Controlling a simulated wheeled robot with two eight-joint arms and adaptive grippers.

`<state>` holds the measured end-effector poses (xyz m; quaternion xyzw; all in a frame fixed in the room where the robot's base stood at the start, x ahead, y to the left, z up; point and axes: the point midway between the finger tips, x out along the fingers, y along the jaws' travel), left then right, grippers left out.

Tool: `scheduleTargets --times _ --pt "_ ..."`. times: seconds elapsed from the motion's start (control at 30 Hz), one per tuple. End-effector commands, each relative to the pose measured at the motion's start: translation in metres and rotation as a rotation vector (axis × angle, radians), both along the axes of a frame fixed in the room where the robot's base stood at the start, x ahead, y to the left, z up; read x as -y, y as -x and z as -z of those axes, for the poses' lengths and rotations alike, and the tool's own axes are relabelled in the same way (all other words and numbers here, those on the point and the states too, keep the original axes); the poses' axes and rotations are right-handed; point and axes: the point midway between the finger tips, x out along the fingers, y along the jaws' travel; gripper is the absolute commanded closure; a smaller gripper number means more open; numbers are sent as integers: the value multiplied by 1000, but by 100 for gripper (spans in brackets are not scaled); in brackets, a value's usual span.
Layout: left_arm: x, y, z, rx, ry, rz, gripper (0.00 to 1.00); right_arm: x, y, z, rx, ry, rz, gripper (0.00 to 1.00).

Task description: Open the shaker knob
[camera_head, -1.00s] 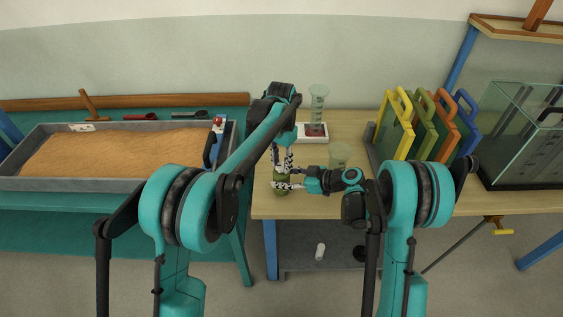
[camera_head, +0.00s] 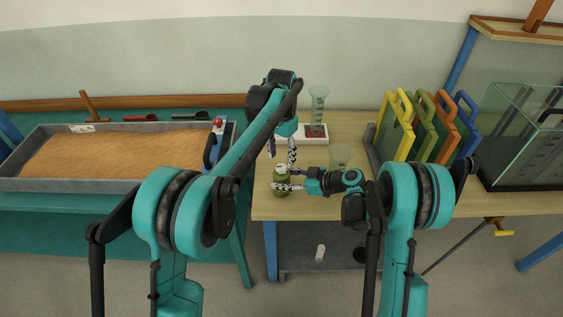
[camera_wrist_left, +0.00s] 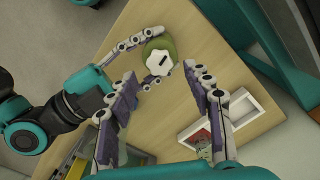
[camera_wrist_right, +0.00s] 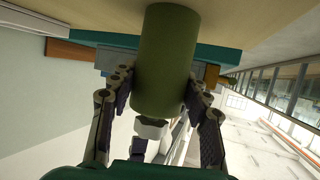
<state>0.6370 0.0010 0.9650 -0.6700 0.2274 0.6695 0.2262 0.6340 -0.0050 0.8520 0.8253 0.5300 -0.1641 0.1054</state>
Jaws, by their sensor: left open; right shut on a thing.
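The shaker (camera_head: 281,189) is a green cylinder near the left front of the wooden table. Its white lobed knob (camera_head: 281,168) is on top and has a dark bar mark, clear in the left wrist view (camera_wrist_left: 160,64). My right gripper (camera_head: 283,181) is shut around the shaker's body from the side; the right wrist view shows the green body (camera_wrist_right: 163,60) between its fingers. My left gripper (camera_head: 282,154) is open and empty above the knob, pointing down. In the left wrist view the knob lies beyond and between its fingertips (camera_wrist_left: 163,76), apart from them.
A clear beaker (camera_head: 340,156) stands right of the shaker, close to my right wrist. A tall measuring cylinder (camera_head: 318,103) and a white tray (camera_head: 325,138) are behind. Coloured panels (camera_head: 396,125) and a glass tank (camera_head: 525,150) stand right. A sand-filled trough (camera_head: 110,155) is left.

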Motion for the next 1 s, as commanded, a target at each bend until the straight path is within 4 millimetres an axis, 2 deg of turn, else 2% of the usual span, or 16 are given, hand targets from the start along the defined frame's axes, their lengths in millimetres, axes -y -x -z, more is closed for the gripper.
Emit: scheduleTargets --times 0.03,0.2,0.4,0.53,0.87,0.9,0.97,1.0 --pt "0 0 -12 0 0 0 49 0 0 0 0 0 0 86" --pt "0 0 -48 0 0 0 49 0 0 0 0 0 0 86" --pt "0 0 -74 0 0 0 49 0 0 0 0 0 0 86" --pt "0 0 -80 0 0 0 49 0 0 0 0 0 0 86" --pt "0 0 -80 0 0 0 49 0 0 0 0 0 0 86" --pt "0 0 -80 0 0 0 49 0 0 0 0 0 0 45" --pt "0 0 -80 0 0 0 49 0 0 0 0 0 0 29" --pt "0 0 -80 0 0 0 49 0 0 0 0 0 0 28"
